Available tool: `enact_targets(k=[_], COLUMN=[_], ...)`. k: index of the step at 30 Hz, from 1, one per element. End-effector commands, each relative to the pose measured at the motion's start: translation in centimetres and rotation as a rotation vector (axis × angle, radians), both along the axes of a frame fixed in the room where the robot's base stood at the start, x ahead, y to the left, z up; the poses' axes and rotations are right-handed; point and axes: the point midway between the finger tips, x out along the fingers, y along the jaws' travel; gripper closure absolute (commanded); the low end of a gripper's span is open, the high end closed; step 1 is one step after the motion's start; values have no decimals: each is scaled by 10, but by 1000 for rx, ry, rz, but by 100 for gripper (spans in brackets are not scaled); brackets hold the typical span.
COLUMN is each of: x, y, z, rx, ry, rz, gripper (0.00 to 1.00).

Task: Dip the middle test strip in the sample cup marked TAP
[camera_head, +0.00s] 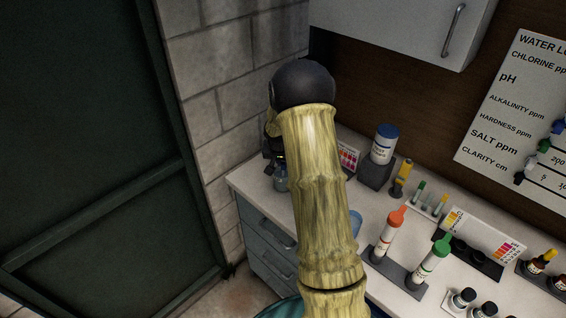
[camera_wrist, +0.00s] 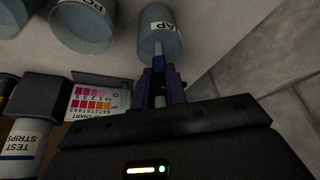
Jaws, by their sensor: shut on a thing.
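In the wrist view my gripper (camera_wrist: 160,82) is shut on a thin test strip (camera_wrist: 158,60), which points away from the jaws toward the cup marked TAP (camera_wrist: 153,42). The strip's far end overlaps the cup in the picture; I cannot tell if it is inside or only over it. In the head view a bluish cup (camera_head: 281,184) stands at the counter's left end, just below my dark gripper (camera_head: 272,155), which is mostly hidden by my arm. Which strip I hold cannot be told from these frames.
A second, larger cup (camera_wrist: 85,28) with a partly readable label stands left of TAP in the wrist view. A color chart (camera_wrist: 98,98) and the test strips bottle (camera_wrist: 24,140) are close by. Reagent bottles (camera_head: 388,235) stand right of my arm. A block wall (camera_head: 222,85) borders the counter's left.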

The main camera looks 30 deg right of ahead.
Motion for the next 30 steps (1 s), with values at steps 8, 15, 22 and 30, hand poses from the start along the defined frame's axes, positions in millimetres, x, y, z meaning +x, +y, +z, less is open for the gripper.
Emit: enact_targets(k=[8, 15, 22, 30], x=[0, 0, 0, 0], y=[0, 0, 0, 0], z=[18, 32, 45, 60], rx=[-1, 0, -1, -1], ry=[-1, -1, -1, -1], rz=[0, 0, 0, 0], gripper=[100, 100, 100, 100])
